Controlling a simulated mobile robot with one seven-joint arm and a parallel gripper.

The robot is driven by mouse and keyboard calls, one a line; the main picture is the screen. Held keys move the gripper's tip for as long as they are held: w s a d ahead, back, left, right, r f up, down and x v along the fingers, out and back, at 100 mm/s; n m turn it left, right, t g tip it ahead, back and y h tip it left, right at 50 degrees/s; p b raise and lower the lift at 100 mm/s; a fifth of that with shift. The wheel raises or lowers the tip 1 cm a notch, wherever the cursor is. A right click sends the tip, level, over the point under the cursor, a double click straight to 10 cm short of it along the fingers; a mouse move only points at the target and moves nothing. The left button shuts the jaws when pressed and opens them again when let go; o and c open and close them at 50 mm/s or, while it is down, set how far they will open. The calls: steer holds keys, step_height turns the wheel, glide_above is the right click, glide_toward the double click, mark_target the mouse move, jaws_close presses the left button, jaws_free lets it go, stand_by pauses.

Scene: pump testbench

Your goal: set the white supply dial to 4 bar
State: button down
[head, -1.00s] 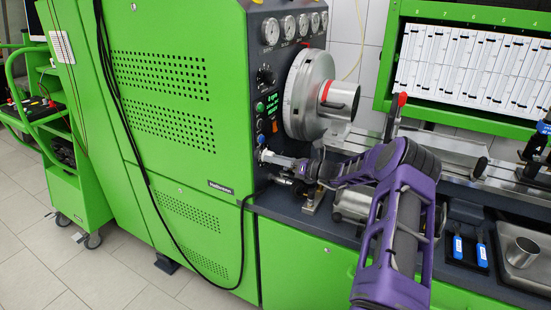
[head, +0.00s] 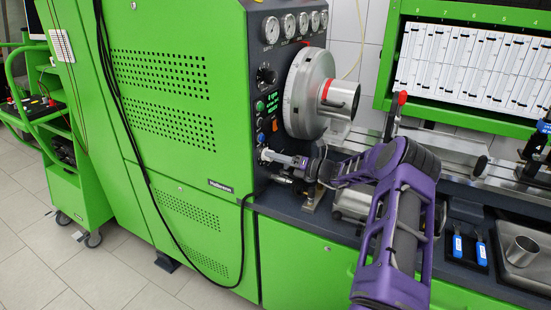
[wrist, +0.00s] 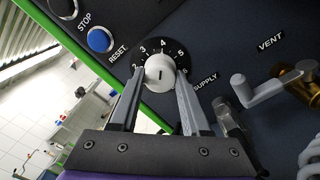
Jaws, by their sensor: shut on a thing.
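The white supply dial (wrist: 160,72) is a round knob on a black scale plate with white numbers, next to the SUPPLY label. A short dark mark on the knob points up in the wrist view, close to the 4; I cannot read it more exactly. My gripper (wrist: 160,78) has one finger on each side of the knob and is shut on it. In the head view my gripper (head: 271,156) is at the lower right edge of the green cabinet's dark control panel. The dial is too small to read there.
A blue RESET button (wrist: 100,40) is close beside the dial. A grey VENT lever (wrist: 262,90) with brass fittings is on its right. Above my gripper are a large metal disc (head: 305,95) and a display (head: 273,102). A black cable hangs across the cabinet.

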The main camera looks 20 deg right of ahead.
steer(key=shift+c, duration=1.8)
jaws_free()
steer(key=v, duration=1.7)
steer(key=shift+s+d+b, duration=0.15)
steer(key=shift+d+b, duration=0.05)
steer(key=shift+b, duration=0.1)
steer(key=shift+r, duration=0.1)
